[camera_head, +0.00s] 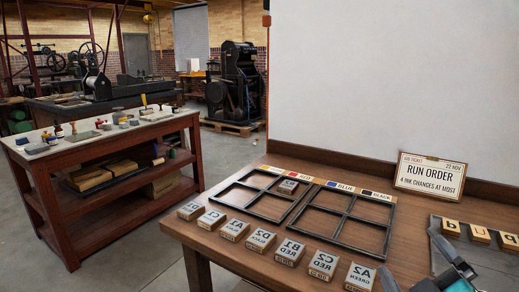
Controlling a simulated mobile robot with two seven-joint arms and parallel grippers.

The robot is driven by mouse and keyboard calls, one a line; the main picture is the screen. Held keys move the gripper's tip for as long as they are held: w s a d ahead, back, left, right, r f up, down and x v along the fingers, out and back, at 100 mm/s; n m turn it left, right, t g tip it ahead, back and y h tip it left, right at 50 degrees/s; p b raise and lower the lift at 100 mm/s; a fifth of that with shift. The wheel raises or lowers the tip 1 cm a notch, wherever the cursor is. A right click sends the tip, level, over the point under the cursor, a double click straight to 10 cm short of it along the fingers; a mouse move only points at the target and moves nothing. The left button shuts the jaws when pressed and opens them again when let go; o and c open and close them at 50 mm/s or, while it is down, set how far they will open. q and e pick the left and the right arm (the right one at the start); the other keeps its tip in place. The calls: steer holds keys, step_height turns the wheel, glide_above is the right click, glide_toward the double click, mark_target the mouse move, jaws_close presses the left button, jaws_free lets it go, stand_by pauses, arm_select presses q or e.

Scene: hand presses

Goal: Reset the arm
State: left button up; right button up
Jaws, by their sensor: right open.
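My right gripper (410,252) comes in at the lower right corner, its two dark fingers spread apart with nothing seen between them. It is over the front right of the wooden table (235,253), close to the block marked A2 (360,278). My left gripper is out of view. Several grey lettered blocks stand in a row along the table's front edge, among them B1 (290,252) and D2 (261,240). One block (288,186) sits in a far compartment of the left black frame (240,213).
The right black frame (345,241) looks empty. A RUN ORDER sign (430,175) stands at the back. A grey tray (485,262) with letter blocks (480,234) lies at the right, close to my gripper. A red-brown bench (110,150) stands at the left.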

steer(key=s+f+m+g+h, duration=0.1)
steer(key=s+f+m+g, duration=0.25)
steer(key=f, duration=0.35)
steer(key=s+f+m+g+h, duration=0.1)
steer(key=s+f+m+g, duration=0.1)
steer(key=s+f+g, duration=0.3)
steer(key=s+a+f+m+g+y, duration=0.2)
steer(key=s+a+f+g+y, duration=0.15)
steer(key=s+f+g, duration=0.5)
arm_select(q)
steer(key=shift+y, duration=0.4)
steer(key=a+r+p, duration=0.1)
steer(key=p, duration=0.1)
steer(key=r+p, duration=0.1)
steer(key=p, duration=0.1)
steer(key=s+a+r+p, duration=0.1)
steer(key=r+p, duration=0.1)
steer(key=p, duration=0.1)
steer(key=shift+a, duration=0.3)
arm_select(e)
steer(key=w+a+f+t, duration=0.2)
steer(key=w+t, duration=0.3)
steer(key=t, duration=0.4)
steer(key=shift+w+a+f+y, duration=0.3)
steer(key=shift+w+a+y, duration=0.15)
steer(key=shift+a, duration=0.35)
